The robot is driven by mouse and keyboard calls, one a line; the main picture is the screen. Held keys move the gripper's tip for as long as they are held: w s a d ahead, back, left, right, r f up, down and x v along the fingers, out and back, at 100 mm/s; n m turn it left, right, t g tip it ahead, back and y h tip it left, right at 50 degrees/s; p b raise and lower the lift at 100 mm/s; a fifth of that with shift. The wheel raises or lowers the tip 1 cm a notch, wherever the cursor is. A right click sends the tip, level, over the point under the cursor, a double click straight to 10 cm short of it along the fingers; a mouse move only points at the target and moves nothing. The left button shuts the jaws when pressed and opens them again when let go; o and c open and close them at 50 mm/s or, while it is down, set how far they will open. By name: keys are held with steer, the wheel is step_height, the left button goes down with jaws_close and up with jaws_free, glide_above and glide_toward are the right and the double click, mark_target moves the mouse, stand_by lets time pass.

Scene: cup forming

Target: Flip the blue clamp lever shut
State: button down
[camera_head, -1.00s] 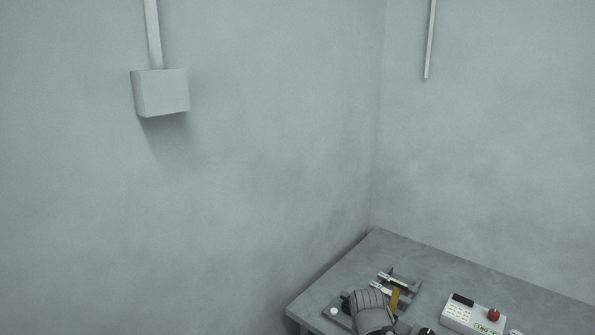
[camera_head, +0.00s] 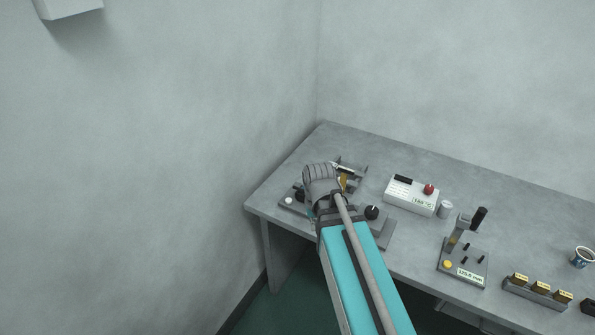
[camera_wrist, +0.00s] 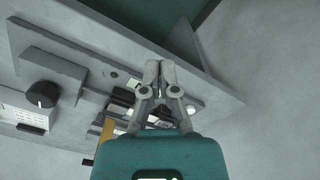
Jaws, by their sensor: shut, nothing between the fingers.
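My gripper (camera_wrist: 159,72) is shut and empty in the wrist view, its two grey fingers together at the tips. It is over a grey fixture with metal rails (camera_wrist: 130,104) and a yellow upright piece (camera_wrist: 106,135). I cannot tell whether the fingertips touch anything. In the head view my arm's grey wrist covers the middle of this fixture (camera_head: 349,168) and hides the fingers.
The fixture stands at the left end of the grey table (camera_head: 270,190), near the wall. A black knob (camera_head: 372,212) is just right of my wrist. Further right are a white control box (camera_head: 411,197) with a red button, a metal cylinder (camera_head: 445,209), a lever gauge (camera_head: 462,262) and a cup (camera_head: 583,257).

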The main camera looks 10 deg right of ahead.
mark_target(301, 188)
steer(key=w+r+m+p, duration=0.3)
steer(key=w+r+p, duration=0.3)
steer(key=w, duration=0.4)
steer(key=w+r+m+p, duration=0.4)
steer(key=w+r+p, duration=0.2)
steer(key=w, duration=0.4)
steer(key=shift+d+r+g+y, duration=0.3)
steer(key=shift+r+g, duration=0.1)
steer(key=shift+r, duration=0.15)
steer(key=shift+f, duration=0.1)
steer(key=f+b, duration=0.9)
steer(key=s+a+f+b, duration=0.1)
steer(key=f+b, duration=0.3)
steer(key=b, duration=0.1)
steer(key=shift+f, duration=0.4)
steer(key=shift+s+a+f+t+h+b, duration=0.2)
steer(key=shift+s+f+t+h+b, duration=0.2)
steer(key=shift+f+b, duration=0.1)
steer(key=shift+s+a+f+t+h+b, duration=0.2)
steer(key=shift+s+f+t+h+b, duration=0.1)
steer(key=shift+f+t+b, duration=0.15)
steer(key=shift+a+f+b, duration=0.15)
steer(key=shift+f+b, duration=0.45)
steer(key=shift+r, duration=0.25)
